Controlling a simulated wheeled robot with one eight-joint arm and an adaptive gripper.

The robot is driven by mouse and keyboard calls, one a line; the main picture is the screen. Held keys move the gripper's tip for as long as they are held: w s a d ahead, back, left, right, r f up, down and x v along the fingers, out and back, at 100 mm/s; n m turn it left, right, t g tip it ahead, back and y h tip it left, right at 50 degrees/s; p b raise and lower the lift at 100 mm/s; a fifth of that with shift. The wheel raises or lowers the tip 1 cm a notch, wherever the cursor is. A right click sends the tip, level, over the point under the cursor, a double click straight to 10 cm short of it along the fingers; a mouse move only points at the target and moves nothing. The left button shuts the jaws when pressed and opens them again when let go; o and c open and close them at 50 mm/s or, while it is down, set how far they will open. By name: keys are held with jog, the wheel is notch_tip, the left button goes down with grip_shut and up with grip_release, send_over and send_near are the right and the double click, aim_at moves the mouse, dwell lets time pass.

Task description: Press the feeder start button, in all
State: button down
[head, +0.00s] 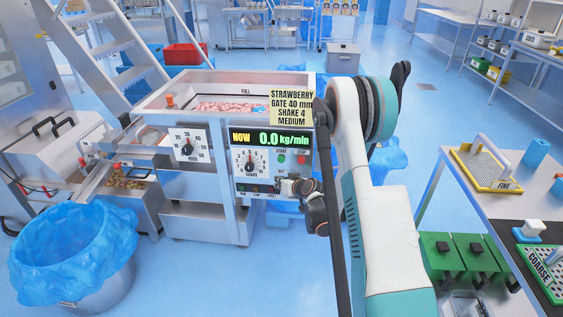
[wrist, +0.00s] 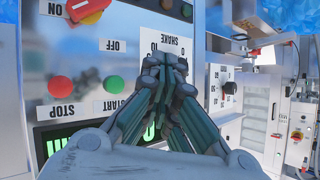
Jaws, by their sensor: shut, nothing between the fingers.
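The feeder's control panel (head: 236,171) faces my arm. Its green START button (head: 281,158) sits left of the red STOP button (head: 301,160). The wrist view shows the panel upside down, with the green START button (wrist: 113,84) right of the red STOP button (wrist: 60,87). The display (head: 268,138) reads NOW 0.0 kg/min.
A SHAKE dial (head: 250,161) and another dial (head: 187,146) are on the feeder. A yellow card (head: 291,106) reads STRAWBERRY, GATE 40 mm, SHAKE 4, MEDIUM. A blue-lined bin (head: 75,250) stands at left, and a workbench (head: 480,195) at right.

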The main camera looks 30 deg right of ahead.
jog(key=shift+w, duration=0.15)
jog(key=shift+w+d, duration=0.8)
jog(key=shift+w, duration=0.4)
jog(key=shift+w+d, duration=0.85)
jog(key=shift+w, duration=0.3)
jog(key=shift+w+d, duration=0.8)
jog(key=shift+w, duration=0.4)
jog(key=shift+w+d, duration=0.1)
jog(key=shift+w+d, duration=0.15)
jog(key=shift+w, duration=0.1)
jog(key=shift+w+d+r, duration=0.1)
jog(key=shift+w+d, duration=0.15)
jog(key=shift+w, duration=0.15)
jog(key=shift+s+a, duration=0.1)
jog(key=shift+s, duration=0.05)
jog(key=shift+s+a, duration=0.4)
jog(key=shift+s, duration=0.25)
jog(key=shift+s+a, duration=0.7)
jog(key=shift+s, duration=0.35)
jog(key=shift+s+a, duration=0.7)
jog(key=shift+s, duration=0.3)
